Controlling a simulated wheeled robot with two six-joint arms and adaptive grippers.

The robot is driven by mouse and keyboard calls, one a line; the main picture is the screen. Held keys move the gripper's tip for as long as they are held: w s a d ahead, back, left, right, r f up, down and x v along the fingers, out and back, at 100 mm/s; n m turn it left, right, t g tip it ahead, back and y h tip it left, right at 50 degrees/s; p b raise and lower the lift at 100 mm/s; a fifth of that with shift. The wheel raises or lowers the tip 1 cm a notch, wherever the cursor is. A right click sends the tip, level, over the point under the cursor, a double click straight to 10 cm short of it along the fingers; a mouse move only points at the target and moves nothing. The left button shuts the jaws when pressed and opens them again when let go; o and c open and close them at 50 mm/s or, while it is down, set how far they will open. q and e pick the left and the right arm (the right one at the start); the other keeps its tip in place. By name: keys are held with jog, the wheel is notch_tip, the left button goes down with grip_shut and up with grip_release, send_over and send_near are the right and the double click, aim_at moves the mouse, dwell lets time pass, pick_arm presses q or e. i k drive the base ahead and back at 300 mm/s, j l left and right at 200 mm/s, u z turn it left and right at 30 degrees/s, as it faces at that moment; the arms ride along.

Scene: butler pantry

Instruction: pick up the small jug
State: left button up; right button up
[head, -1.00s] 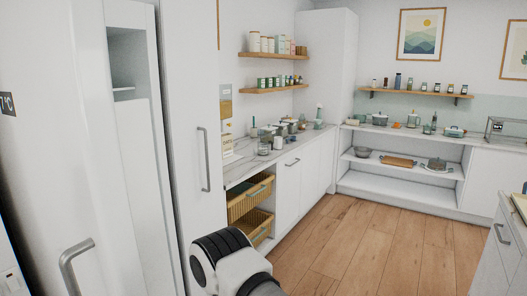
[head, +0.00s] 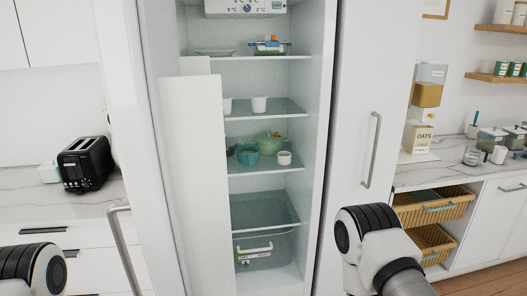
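I cannot tell for certain which thing is the small jug. Inside the open fridge, a small white vessel (head: 259,105) stands on the second shelf. Another white vessel (head: 227,106) beside it is partly hidden by a white panel. One shelf lower are a teal bowl-like pot (head: 247,155), a green lidded pot (head: 268,141) and a small white cup-like vessel (head: 284,158). At this size, spouts and handles are unclear. Parts of both my arms show at the bottom left and bottom right, but neither gripper is in view.
A white panel (head: 195,190) covers the left part of the fridge opening. The top shelf holds a dish (head: 215,52) and a blue-handled container (head: 271,46). A clear drawer (head: 262,250) is at the bottom. A black toaster (head: 86,163) stands left; wicker baskets (head: 435,206) are right.

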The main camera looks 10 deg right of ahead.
aim_at(472, 154)
jog(key=l, duration=0.45)
jog(key=i+l, duration=0.15)
jog(key=l, duration=0.3)
jog(key=l+z, duration=0.1)
jog(key=l, duration=0.4)
jog(key=i+l, duration=0.15)
jog(key=l, duration=0.3)
jog(key=i+l, duration=0.1)
jog(key=l, duration=0.35)
jog(key=i+l, duration=0.1)
jog(key=l, duration=0.35)
jog(key=z, duration=0.05)
